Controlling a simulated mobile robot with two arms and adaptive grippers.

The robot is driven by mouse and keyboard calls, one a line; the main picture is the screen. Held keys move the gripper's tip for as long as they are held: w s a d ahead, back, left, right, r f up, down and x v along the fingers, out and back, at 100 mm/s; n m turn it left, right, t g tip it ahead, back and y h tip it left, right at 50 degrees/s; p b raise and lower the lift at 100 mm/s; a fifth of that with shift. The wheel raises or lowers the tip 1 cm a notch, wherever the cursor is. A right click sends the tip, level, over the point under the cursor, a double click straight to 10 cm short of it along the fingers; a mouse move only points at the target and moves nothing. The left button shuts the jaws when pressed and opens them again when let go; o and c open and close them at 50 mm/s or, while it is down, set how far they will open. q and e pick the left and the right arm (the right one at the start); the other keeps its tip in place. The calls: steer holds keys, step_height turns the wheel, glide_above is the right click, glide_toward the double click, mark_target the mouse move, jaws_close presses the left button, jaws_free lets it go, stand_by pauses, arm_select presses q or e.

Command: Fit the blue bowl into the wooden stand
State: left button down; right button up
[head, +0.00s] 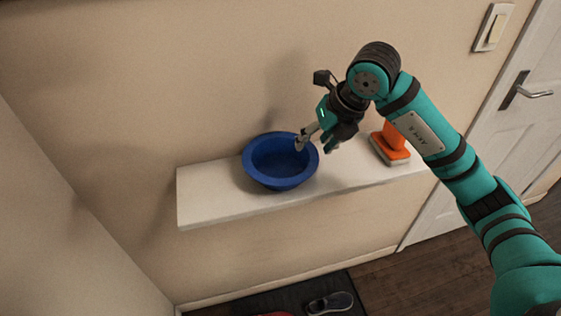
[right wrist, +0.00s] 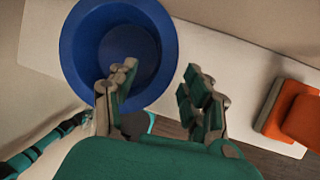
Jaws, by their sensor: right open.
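The blue bowl (head: 262,173) sits upright on a pale wall shelf, and it also shows in the right wrist view (right wrist: 80,45). It looks empty. My right gripper (head: 315,145) is open at the bowl's right rim. In the right wrist view my open fingers (right wrist: 157,82) lie on either side of the rim's right part, one over the inside and one just outside. I cannot tell whether they touch the bowl. No wooden stand shows in either view.
The pale shelf (head: 210,199) is narrow and clear left of the bowl. An orange object with a pale base (head: 392,148) stands toward its right end, also in the right wrist view (right wrist: 296,112). A white door (head: 500,130) is at right. A shoe (head: 330,303) lies on a dark mat below.

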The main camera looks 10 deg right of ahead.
mark_target(311, 152)
steer(key=x, duration=0.1)
steer(key=p+x, duration=0.1)
steer(key=x, duration=0.2)
steer(key=shift+s+d+f, duration=0.15)
steer(key=shift+s+f, duration=0.1)
steer(key=shift+w+f, duration=0.25)
steer(key=shift+f, duration=0.25)
jaws_close()
steer(key=shift+s, duration=0.1)
